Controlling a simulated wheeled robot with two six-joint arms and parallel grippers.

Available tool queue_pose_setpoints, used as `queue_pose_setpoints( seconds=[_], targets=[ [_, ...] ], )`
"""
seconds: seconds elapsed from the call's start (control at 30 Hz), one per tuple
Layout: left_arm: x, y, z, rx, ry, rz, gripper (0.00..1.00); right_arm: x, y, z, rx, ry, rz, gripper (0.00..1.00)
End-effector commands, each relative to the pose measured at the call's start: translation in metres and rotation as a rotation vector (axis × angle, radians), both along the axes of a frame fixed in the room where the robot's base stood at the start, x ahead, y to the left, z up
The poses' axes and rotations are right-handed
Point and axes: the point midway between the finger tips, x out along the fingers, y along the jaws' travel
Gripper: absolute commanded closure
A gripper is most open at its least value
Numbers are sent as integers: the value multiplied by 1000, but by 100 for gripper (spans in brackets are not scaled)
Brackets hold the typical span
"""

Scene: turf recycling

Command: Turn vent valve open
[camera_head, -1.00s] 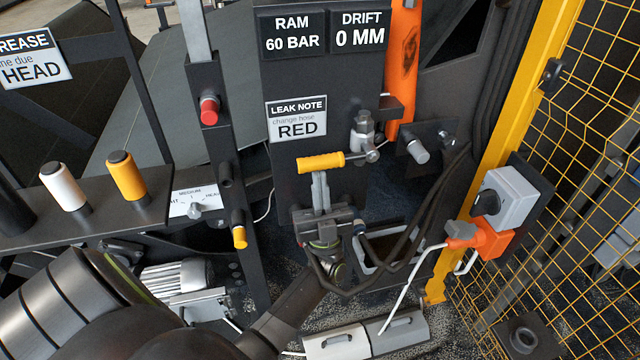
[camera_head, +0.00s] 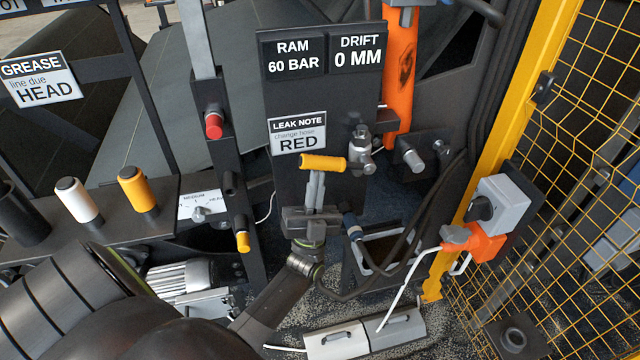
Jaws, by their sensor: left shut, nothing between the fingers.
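The vent valve's yellow handle (camera_head: 323,162) lies nearly level below the leak note, its right end close to the metal valve fitting (camera_head: 361,152) on the dark panel. My left gripper (camera_head: 316,178) comes up from below on my arm from the lower left. Its fingers are together, with nothing seen between them. The fingertips are right under the middle of the yellow handle. Whether they touch it I cannot tell. My right gripper is not in view.
An orange cylinder (camera_head: 402,75) stands right of the panel. A dark hose (camera_head: 415,220) loops right of my gripper, by an open dark bin (camera_head: 375,262). A yellow post (camera_head: 510,120) and mesh fence bound the right side. A red button (camera_head: 214,124) is on the left upright.

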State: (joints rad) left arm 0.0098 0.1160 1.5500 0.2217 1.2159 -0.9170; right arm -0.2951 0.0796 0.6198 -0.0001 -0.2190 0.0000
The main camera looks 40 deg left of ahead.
Motion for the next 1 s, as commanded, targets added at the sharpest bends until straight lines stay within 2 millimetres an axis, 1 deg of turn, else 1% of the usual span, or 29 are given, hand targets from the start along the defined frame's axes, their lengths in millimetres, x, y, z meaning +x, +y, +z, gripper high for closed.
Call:
queue_pose_setpoints(
  seconds=[0.03, 0.1, 0.27, 0.47, 0.8, 1.0],
  targets=[
    [-1, 1, 15, 37, 41, 1, 100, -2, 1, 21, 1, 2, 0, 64],
    [-1, 1, 19, 84, 98, 1, 100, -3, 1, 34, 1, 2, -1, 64],
    [-1, 0, 26, 165, 193, 0, 100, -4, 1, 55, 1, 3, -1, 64],
    [1, -1, 40, 247, 287, 0, 100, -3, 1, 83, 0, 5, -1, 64],
    [9, -8, 72, 429, 500, 1, 100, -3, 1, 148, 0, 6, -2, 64],
    [17, -15, 86, 536, 625, 1, 100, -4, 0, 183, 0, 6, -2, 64]
  ],
)
